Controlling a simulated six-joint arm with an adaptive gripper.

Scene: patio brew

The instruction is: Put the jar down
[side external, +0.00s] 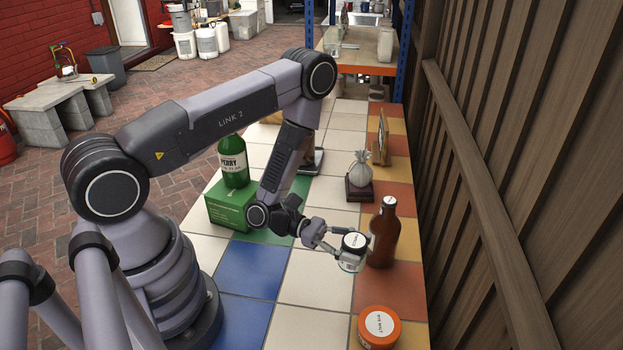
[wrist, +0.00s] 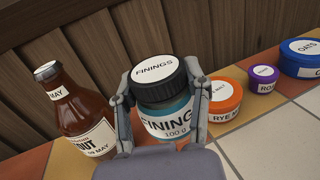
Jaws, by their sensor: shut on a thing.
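The jar (wrist: 166,110) has a black lid with a white label reading FININGS and teal contents. My gripper (wrist: 160,95) is shut on it, with one finger on each side, in the wrist view. In the side view, my gripper (side external: 338,248) holds the jar (side external: 354,247) upright, close to the left of a brown bottle. I cannot tell whether the jar's base touches the tiles, as its lower part is partly hidden in the wrist view.
A brown stout bottle (side external: 383,235) stands close beside the jar. An orange rye malt tub (side external: 379,326) stands nearer the camera. A bagged item on a dark stand (side external: 360,178) is farther back. A green box (side external: 232,203) and green bottle (side external: 233,163) are left. Tiles (side external: 318,280) left of the jar are clear.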

